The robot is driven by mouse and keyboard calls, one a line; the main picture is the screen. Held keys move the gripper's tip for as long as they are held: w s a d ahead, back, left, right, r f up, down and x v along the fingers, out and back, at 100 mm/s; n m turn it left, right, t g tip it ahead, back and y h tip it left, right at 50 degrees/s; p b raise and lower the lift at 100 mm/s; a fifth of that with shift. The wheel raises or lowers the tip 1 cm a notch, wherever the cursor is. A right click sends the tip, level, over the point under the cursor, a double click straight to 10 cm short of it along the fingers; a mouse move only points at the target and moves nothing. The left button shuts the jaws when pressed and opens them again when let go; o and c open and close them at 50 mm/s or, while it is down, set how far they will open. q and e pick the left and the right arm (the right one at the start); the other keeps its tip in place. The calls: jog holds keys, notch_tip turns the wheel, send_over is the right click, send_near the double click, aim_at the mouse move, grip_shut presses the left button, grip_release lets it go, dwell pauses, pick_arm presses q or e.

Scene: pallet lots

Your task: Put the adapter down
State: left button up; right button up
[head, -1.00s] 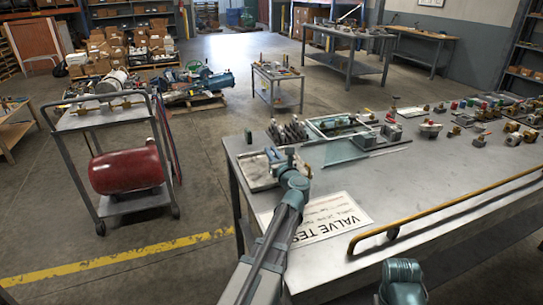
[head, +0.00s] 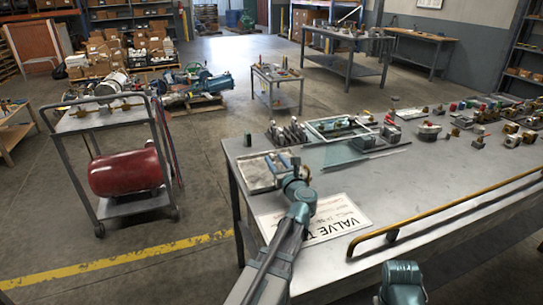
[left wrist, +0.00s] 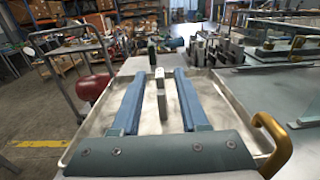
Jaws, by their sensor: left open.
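In the left wrist view the gripper (left wrist: 159,72) shows two blue fingers spread apart. A small grey metal piece (left wrist: 161,100), which looks like the adapter, stands upright between them over the tray floor. Gaps show on both sides of it. The tray (left wrist: 92,122) also shows there around the fingers. In the head view the piece is hard to make out beside the gripper.
A dark green cylinder (head: 248,139) stands just beyond the tray. Metal blocks (head: 288,132) and a framed tray (head: 340,127) lie farther back.

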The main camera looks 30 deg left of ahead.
pick_arm(q)
jog(key=v, duration=0.7)
jog(key=shift+s+d, duration=0.2)
jog(key=shift+d, duration=0.05)
jog(key=shift+r, duration=0.1)
